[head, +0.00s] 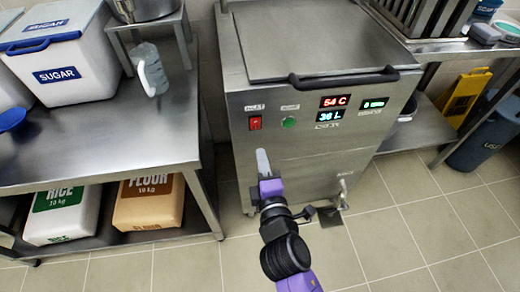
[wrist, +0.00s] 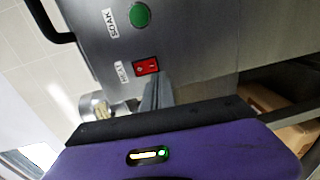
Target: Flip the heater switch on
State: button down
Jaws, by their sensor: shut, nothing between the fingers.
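The heater switch (head: 255,123) is a small red rocker on the front of the steel machine (head: 300,90), under a label that reads as HEAT. In the wrist view the red switch (wrist: 146,66) is just beyond the fingertips. My gripper (head: 262,152) is shut and empty, with its tips below the switch in the head view. In the wrist view the shut fingers (wrist: 156,92) point at the panel close to the switch. I cannot tell whether they touch the panel, or which way the rocker is set.
A green button (head: 289,122) sits right of the switch, beside lit displays reading 54 C and 36 L (head: 332,108). The lid handle (head: 343,77) juts out above. A steel table (head: 110,140) stands at the left. A drain tap (head: 343,190) is low on the machine's front.

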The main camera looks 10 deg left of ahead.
jog(key=v, duration=0.6)
jog(key=shift+s+f, duration=0.4)
jog(key=shift+f, duration=0.25)
jog(key=shift+d, duration=0.15)
jog(key=s+d+r+m+g+h, duration=0.1)
jog(key=s+d+m+h, duration=0.1)
jog(key=s+d+m, duration=0.65)
jog(key=s+d+r+m+h, duration=0.15)
jog(key=s+d+m, duration=0.45)
jog(key=s, duration=0.6)
jog(key=s+d+r+m+g+h, duration=0.1)
jog(key=s+d+r+m, duration=0.1)
jog(key=s+d+m, duration=0.65)
notch_tip(320, 180, up, 14)
jog(key=s+a+n+p, duration=0.1)
jog(key=p, duration=1.2)
jog(key=shift+s+n, duration=0.2)
jog(key=shift+n, duration=0.2)
jog(key=shift+a, duration=0.1)
